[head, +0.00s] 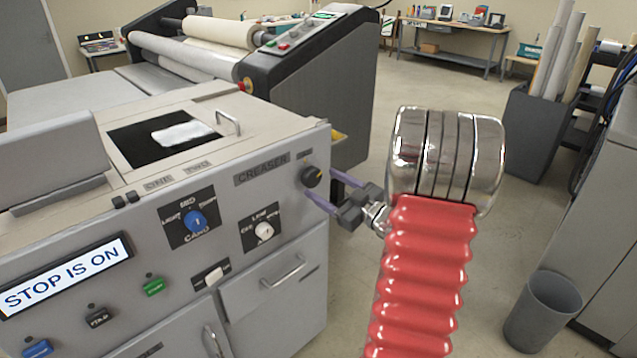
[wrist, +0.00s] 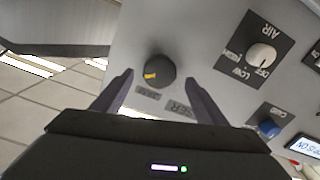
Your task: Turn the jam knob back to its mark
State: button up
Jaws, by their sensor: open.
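The jam knob (head: 312,176) is a round black knob with a yellow pointer, at the upper right of the creaser's grey front panel. In the head view its pointer lies toward the upper right. In the wrist view the knob (wrist: 160,70) shows its pointer toward the left, in an upside-down picture. In the wrist view the knob lies between the fingertips (wrist: 160,77), with gaps on both sides. Whether the tips reach its depth is unclear.
A display (head: 65,275) reads "STOP IS ON". A white air knob (head: 264,230) and a blue card knob (head: 194,222) sit left of the jam knob. A drawer handle (head: 284,272) juts out below. A grey bin (head: 543,308) stands right on open floor.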

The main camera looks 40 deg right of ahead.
jog(key=s, duration=1)
jog(key=shift+w+d+f, duration=0.1)
jog(key=shift+f, duration=0.05)
jog(key=n, duration=3.3)
jog(key=shift+d+f, duration=0.1)
jog(key=shift+w, duration=0.15)
